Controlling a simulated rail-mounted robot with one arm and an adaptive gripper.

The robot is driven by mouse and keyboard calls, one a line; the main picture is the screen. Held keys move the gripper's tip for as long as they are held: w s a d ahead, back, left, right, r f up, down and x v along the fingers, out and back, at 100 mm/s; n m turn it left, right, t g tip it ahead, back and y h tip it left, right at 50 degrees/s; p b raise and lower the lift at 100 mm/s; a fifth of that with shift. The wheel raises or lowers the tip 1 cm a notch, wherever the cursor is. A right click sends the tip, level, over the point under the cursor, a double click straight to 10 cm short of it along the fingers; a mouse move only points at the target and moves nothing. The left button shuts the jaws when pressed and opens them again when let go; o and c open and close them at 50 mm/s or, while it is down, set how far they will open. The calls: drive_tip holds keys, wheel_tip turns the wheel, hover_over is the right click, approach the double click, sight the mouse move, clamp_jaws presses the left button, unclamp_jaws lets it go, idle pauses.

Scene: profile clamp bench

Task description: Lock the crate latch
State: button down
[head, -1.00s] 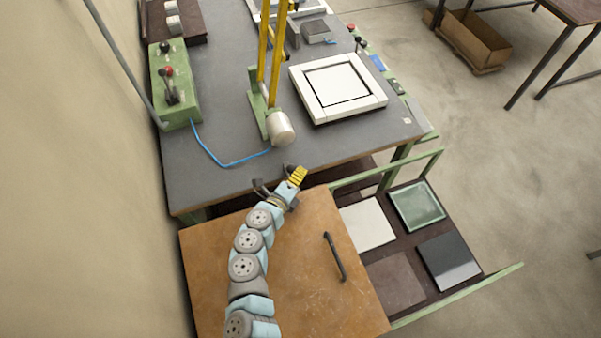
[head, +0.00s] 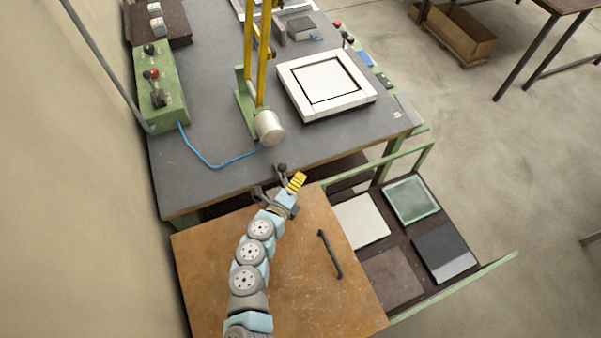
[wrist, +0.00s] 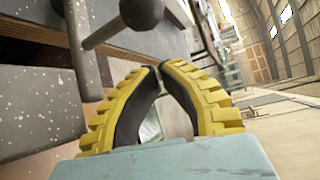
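The crate (head: 290,285) has a flat brown wooden top in front of the bench, with a dark bar handle (head: 331,256). A dark ball-ended lever (head: 282,169), which looks like the latch, stands by the crate's far edge. In the wrist view its ball (wrist: 141,13) and bar show above and left of my fingers. My gripper (head: 297,181), with yellow fingers, is just right of the lever and apart from its ball. In the wrist view my gripper (wrist: 159,67) has its fingertips nearly meeting, with nothing visible gripped. The lever's base is partly hidden by my wrist.
The grey bench (head: 215,185) lies just beyond the crate. A yellow-posted fixture with a metal cylinder (head: 269,127) and a white frame (head: 326,82) stand on it. A green-railed rack with several panels (head: 410,200) is at the right. Open floor lies further right.

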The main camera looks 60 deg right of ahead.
drive_tip(key=v, duration=0.6)
drive_tip(key=shift+a, duration=0.2)
drive_tip(key=shift+s+r, duration=0.15)
drive_tip(key=shift+s, duration=0.05)
idle(0.3)
